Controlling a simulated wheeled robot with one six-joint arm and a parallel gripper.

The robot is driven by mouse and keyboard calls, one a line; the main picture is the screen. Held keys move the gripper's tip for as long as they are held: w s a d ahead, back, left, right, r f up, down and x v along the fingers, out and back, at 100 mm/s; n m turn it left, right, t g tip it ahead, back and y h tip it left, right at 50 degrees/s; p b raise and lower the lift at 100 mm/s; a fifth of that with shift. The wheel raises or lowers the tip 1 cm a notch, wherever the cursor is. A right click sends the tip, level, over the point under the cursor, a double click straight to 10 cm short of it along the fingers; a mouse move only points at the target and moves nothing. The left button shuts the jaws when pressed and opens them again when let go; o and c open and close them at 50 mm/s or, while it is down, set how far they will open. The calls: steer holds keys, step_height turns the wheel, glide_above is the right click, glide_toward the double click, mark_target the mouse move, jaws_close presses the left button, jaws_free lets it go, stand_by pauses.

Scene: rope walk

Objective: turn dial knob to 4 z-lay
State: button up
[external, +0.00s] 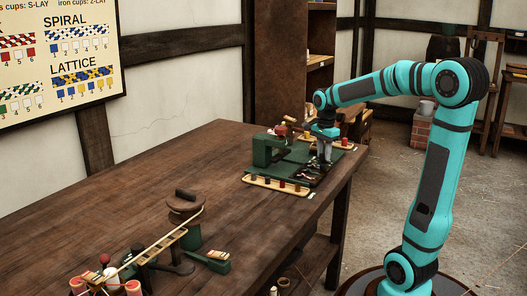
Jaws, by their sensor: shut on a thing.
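A green machine (268,149) stands on a green base at the far right end of the bench. My gripper (325,160) points straight down over the right part of this base, beside the machine's upright body. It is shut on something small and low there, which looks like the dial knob. The knob itself is mostly hidden by the fingers and too small to make out. The dial's numbers and its present setting cannot be read from this view.
A pale tray with several coloured pegs (277,186) lies along the base's front. The middle of the bench (165,165) is clear. A wall chart (60,60) hangs behind.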

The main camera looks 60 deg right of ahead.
stand_by(0.4)
steer(key=o, duration=1)
steer(key=shift+c, duration=0.2)
steer(key=shift+r, duration=0.15)
step_height(320, 180, up, 17)
